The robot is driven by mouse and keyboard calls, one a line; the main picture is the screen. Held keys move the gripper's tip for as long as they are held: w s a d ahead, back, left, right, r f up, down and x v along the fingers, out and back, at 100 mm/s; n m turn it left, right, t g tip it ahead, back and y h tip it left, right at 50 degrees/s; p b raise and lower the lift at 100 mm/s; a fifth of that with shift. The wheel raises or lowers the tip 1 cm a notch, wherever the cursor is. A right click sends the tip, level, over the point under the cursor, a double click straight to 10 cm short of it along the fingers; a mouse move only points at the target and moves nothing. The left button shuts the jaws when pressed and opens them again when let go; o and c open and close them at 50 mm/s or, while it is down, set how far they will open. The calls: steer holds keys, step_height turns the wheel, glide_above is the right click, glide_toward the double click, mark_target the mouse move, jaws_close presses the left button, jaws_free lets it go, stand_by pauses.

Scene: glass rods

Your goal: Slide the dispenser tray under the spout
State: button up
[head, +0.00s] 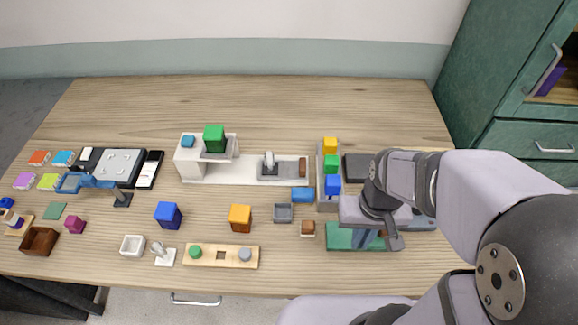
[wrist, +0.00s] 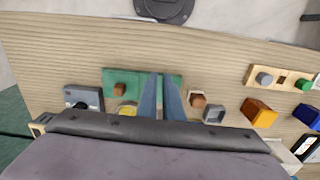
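The white dispenser (head: 190,160) stands left of the table's middle, with a green cube on its raised top. Its spout (head: 221,156) overhangs the left part of a long white base (head: 242,170). The grey dispenser tray (head: 282,177) sits on the right part of that base, apart from and right of the spout. A small upright grey knob (head: 268,159) shows at its left and a brown block (head: 303,167) at its right. My gripper (head: 366,242) is well to the right, above a green mat. Its fingers (wrist: 162,76) look slightly apart, with nothing visible between them.
A grey rack (head: 325,200) with yellow, green and blue cubes stands between the tray and my gripper. A blue block (head: 302,194) and a grey open box (head: 283,213) lie in front of the base. The table behind the dispenser is clear.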

steer(key=w+a+m, duration=0.1)
steer(key=w+m, duration=0.2)
steer(key=w, duration=0.2)
steer(key=w+a+r+m+y, duration=0.1)
steer(key=w+m, duration=0.2)
steer(key=w, duration=0.2)
steer(key=w+a+r+m, duration=0.1)
steer(key=w+m, duration=0.2)
steer(key=w, duration=0.3)
steer(key=shift+w+a+r+m+p, duration=0.1)
steer(key=shift+a+r+m+p, duration=0.1)
steer(key=shift+m+p, duration=0.15)
jaws_close()
steer(key=w+a+m+y, duration=0.2)
steer(key=w+a+m, duration=0.1)
steer(key=w+m, duration=0.65)
steer(key=shift+n, duration=0.8)
steer(key=shift+w+p+x, duration=0.2)
steer(key=shift+p+x, duration=0.45)
steer(key=shift+x, duration=1.15)
steer(key=shift+w+p+x, duration=0.25)
steer(key=shift+p+x, duration=0.35)
steer(key=shift+x, duration=1.2)
steer(key=shift+w+p+x, duration=0.2)
steer(key=shift+p+x, duration=0.45)
steer(key=shift+x, duration=1.1)
glide_above(261, 175)
steer(key=d, duration=0.1)
steer(key=shift+a, duration=0.35)
steer(key=shift+w+a+r, duration=0.1)
